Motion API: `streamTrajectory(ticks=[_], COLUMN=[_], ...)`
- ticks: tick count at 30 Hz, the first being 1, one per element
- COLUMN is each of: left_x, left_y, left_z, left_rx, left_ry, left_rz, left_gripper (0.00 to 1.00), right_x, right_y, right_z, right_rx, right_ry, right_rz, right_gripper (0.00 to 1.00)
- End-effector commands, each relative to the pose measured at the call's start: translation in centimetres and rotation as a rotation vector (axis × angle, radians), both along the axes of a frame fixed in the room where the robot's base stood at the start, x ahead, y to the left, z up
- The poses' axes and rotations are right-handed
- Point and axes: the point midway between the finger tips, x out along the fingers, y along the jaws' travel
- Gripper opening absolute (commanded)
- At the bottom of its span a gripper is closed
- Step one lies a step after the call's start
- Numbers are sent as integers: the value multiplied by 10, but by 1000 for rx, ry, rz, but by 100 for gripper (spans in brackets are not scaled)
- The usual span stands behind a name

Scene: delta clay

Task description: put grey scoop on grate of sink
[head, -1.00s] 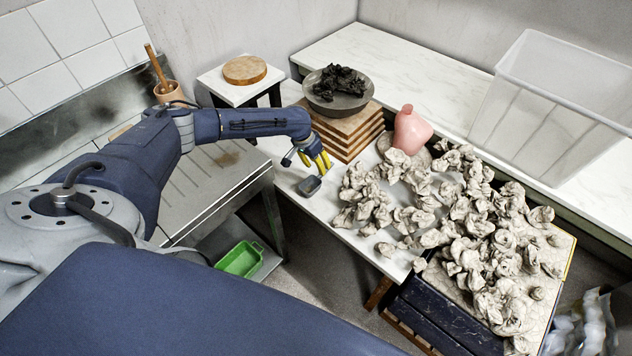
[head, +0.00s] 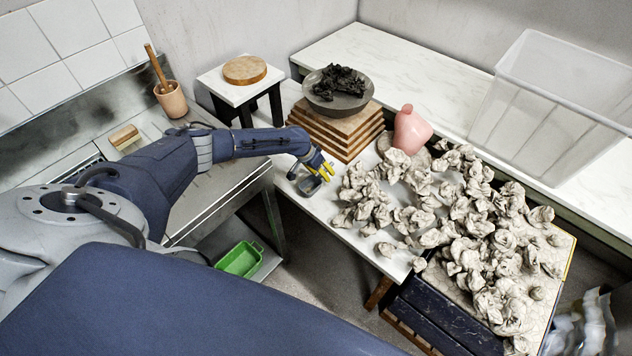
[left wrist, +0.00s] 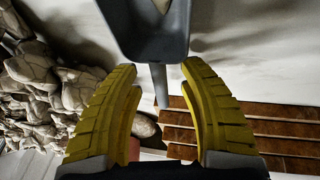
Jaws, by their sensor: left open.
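The grey scoop (head: 309,186) lies on the white table, left of the clay lumps. In the left wrist view its tray (left wrist: 155,35) is at the top, and its handle (left wrist: 160,85) points down between the fingers. My left gripper (head: 325,169) is open just over the scoop's handle, with yellow fingers on both sides of it in the left wrist view (left wrist: 160,85); I see no grip on it. The steel sink unit (head: 215,205) stands at the left, with its basin and grate mostly hidden by my arm. My right gripper is not in view.
Stacked wooden boards (head: 345,135) carrying a bowl (head: 338,103) of dark clay stand right behind the gripper. Pale clay lumps (head: 460,225) crowd the right. A wooden-handled brush block (head: 124,137) and a mortar (head: 171,100) sit on the sink unit. A green tray (head: 240,260) is lower down.

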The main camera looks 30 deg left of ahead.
Motion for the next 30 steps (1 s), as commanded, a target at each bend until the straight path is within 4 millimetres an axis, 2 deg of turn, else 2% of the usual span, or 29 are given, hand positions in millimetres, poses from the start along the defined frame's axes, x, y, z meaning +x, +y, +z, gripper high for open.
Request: streamTrajectory(ticks=[6, 15, 25, 30], left_x=[3, 3, 3, 3], left_y=[-3, -3, -3, -3], left_z=[-9, -10, -10, -10], left_rx=[1, 1, 1, 1], left_ry=[0, 0, 0, 0], left_rz=[0, 0, 0, 0], left_gripper=[41, 41, 2, 0], right_x=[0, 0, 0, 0], right_y=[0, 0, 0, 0], right_z=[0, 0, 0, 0], right_rx=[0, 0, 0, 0], right_ry=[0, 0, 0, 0], right_rz=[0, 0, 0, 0], right_gripper=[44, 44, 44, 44])
